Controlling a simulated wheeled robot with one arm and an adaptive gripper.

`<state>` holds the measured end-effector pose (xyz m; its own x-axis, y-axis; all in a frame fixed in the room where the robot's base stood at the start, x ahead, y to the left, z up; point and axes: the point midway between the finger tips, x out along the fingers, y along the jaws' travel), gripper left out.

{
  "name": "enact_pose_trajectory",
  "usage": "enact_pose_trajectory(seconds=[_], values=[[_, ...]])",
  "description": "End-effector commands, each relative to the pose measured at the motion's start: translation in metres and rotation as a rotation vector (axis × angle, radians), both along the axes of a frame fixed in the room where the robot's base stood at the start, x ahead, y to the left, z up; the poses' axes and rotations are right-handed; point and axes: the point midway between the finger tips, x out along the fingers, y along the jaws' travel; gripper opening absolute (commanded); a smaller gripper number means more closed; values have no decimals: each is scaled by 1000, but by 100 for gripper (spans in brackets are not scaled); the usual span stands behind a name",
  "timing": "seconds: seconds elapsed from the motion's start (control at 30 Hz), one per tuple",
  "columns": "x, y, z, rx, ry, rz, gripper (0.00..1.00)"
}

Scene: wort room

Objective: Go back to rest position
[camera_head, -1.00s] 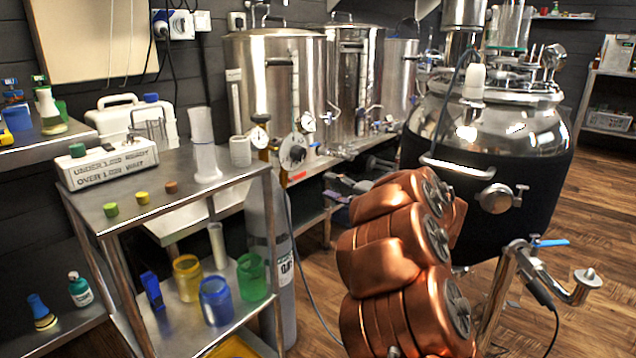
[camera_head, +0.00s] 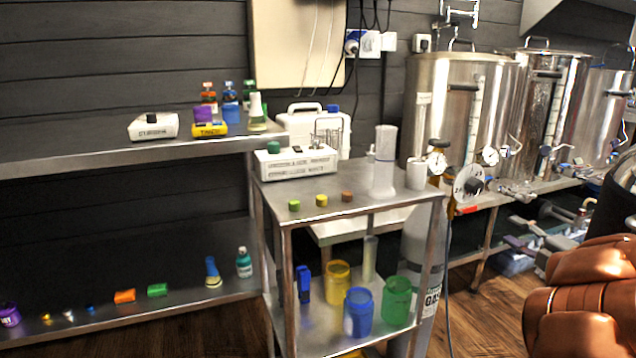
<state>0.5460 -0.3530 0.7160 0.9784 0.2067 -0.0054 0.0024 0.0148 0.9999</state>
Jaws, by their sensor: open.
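My gripper is not in view. Only copper-coloured links of my own arm show at the lower right of the head view, folded close together. The steel cart (camera_head: 350,213) stands in front of them to the left. On its top are a white labelled box (camera_head: 296,163), a green cap (camera_head: 294,205), a yellow cap (camera_head: 321,200) and a brown cap (camera_head: 347,196). A clear cylinder (camera_head: 384,165) and a white cup (camera_head: 417,173) stand at its right end.
The cart's lower shelf holds a yellow jar (camera_head: 337,283), a blue jar (camera_head: 358,313) and a green jar (camera_head: 397,300). A long steel shelf (camera_head: 60,150) lines the left wall. Steel kettles (camera_head: 460,110) and a grey gas cylinder (camera_head: 420,262) stand right of the cart.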

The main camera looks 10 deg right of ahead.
Motion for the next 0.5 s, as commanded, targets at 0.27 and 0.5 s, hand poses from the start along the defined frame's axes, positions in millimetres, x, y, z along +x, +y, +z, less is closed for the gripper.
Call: enact_pose_trajectory(seconds=[0.27, 0.5], values=[[26, -16, 94, 25, 31, -245, 41], [25, -27, 174, 143, 54, -517, 41]])
